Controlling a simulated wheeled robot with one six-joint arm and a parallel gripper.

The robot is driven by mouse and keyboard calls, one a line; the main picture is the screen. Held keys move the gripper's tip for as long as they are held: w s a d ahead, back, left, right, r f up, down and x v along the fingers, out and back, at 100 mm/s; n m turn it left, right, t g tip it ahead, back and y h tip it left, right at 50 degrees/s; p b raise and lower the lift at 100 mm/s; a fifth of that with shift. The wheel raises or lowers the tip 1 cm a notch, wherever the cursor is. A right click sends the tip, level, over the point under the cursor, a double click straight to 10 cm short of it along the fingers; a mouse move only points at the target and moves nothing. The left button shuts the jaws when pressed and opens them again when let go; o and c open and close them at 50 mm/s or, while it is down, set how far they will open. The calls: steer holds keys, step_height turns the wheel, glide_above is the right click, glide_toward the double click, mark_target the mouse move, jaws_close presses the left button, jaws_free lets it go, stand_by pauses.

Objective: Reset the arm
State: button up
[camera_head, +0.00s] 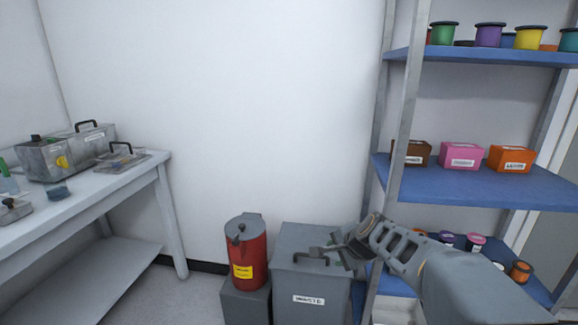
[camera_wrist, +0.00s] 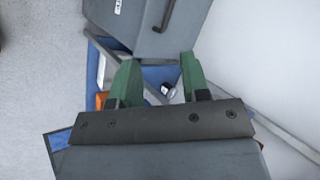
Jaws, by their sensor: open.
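My gripper (camera_head: 335,252) is open and empty. In the head view it is at the end of my arm, which reaches in from the lower right, and it appears in front of the top of a grey waste bin (camera_head: 310,276). In the wrist view my gripper (camera_wrist: 158,85) shows two green fingers spread apart with nothing between them. The grey bin (camera_wrist: 130,14) and its dark handle show beyond the fingertips. I cannot tell exactly how far the gripper is from the bin lid.
A red canister (camera_head: 247,255) stands on a grey block left of the bin. Blue shelves (camera_head: 485,184) with small boxes and colored jars stand at right, close behind my arm. A grey table (camera_head: 85,200) with metal containers is at left. Floor between table and canister is clear.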

steer(key=s+d+r+n+g+h+p, duration=0.1)
steer(key=s+r+n+g+h+p, duration=0.2)
steer(key=s+r+n+p, duration=1)
steer(key=s+r+p, duration=0.6)
steer(key=r+p, duration=0.2)
steer(key=shift+s+d+r+g+p, duration=0.3)
steer(key=shift+s+d+r+p, duration=0.05)
steer(key=shift+d+r, duration=0.05)
